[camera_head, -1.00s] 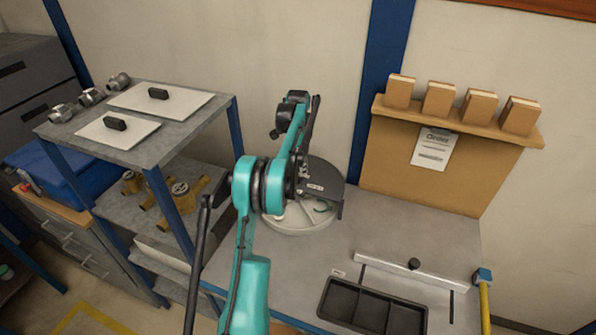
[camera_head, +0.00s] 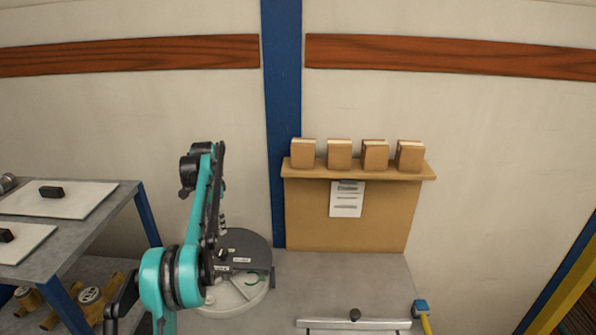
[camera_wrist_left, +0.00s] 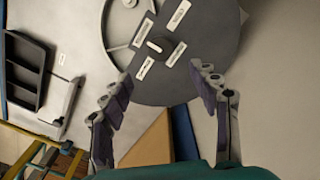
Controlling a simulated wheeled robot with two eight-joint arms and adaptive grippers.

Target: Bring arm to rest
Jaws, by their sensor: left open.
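My left arm (camera_head: 180,270), teal and black, comes in at the lower left of the head view. It bends up at the elbow, and its upper part stands in front of the round device on the bench. My left gripper (camera_wrist_left: 160,82) is open and empty in the wrist view, its fingers spread below the device's dark lid. The round device (camera_head: 232,298) has a pale base and a dark grey half lid with white labels; it also shows in the wrist view (camera_wrist_left: 210,35). The gripper's fingers are hard to make out in the head view. My right gripper is not in view.
A grey shelf (camera_head: 98,225) with white plates and brass fittings stands at the left. A brown board (camera_head: 310,220) with several boxes on its ledge stands behind the bench (camera_head: 340,278). A metal bar (camera_head: 345,324) lies at the front. A black tray (camera_wrist_left: 22,65) shows in the wrist view.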

